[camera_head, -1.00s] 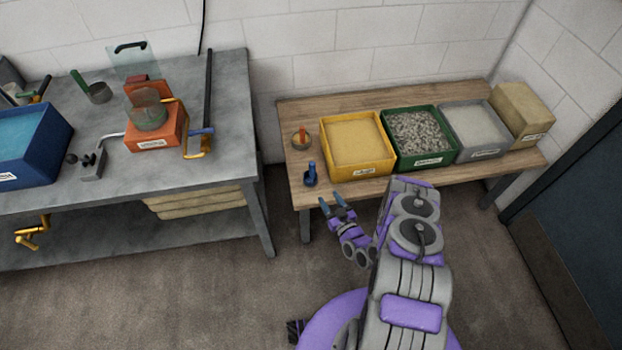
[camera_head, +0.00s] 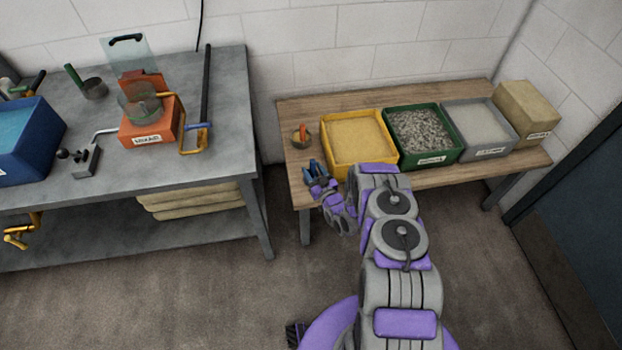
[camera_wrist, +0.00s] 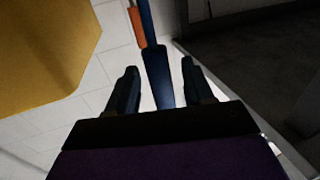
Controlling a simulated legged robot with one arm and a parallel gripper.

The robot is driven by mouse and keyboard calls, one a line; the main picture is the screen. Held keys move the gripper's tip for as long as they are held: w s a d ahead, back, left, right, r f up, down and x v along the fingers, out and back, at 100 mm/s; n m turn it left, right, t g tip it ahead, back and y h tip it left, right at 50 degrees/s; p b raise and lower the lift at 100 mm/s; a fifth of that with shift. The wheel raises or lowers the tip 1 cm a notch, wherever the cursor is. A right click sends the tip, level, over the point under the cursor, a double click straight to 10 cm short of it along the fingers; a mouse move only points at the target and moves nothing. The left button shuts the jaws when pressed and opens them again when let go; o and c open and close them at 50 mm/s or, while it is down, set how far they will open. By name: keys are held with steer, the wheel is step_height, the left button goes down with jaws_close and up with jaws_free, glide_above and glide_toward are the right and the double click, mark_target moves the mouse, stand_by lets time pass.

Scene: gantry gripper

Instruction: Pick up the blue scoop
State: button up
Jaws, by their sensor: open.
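The blue scoop's handle (camera_wrist: 158,75) runs up the middle of the wrist view, between the two dark fingers of my gripper (camera_wrist: 160,82). The fingers stand apart, with a gap visible on each side of the handle. In the head view my gripper (camera_head: 316,170) is at the front left corner of the wooden table, at the scoop's place. There the fingers and the blue scoop overlap, so I cannot separate them clearly. The scoop's lower end is hidden or out of frame.
A small scoop with an orange handle (camera_head: 302,134) stands just behind on the wooden table (camera_head: 370,105). A yellow bin (camera_head: 333,168) is close on the right, then green (camera_head: 432,158) and grey bins. A metal workbench (camera_head: 215,95) is on the left.

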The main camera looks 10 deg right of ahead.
steer(key=shift+w+a, duration=0.1)
steer(key=shift+w, duration=0.25)
steer(key=shift+c, duration=0.2)
steer(key=c, duration=0.8)
steer(key=shift+r, duration=0.1)
steer(key=shift+c, duration=0.2)
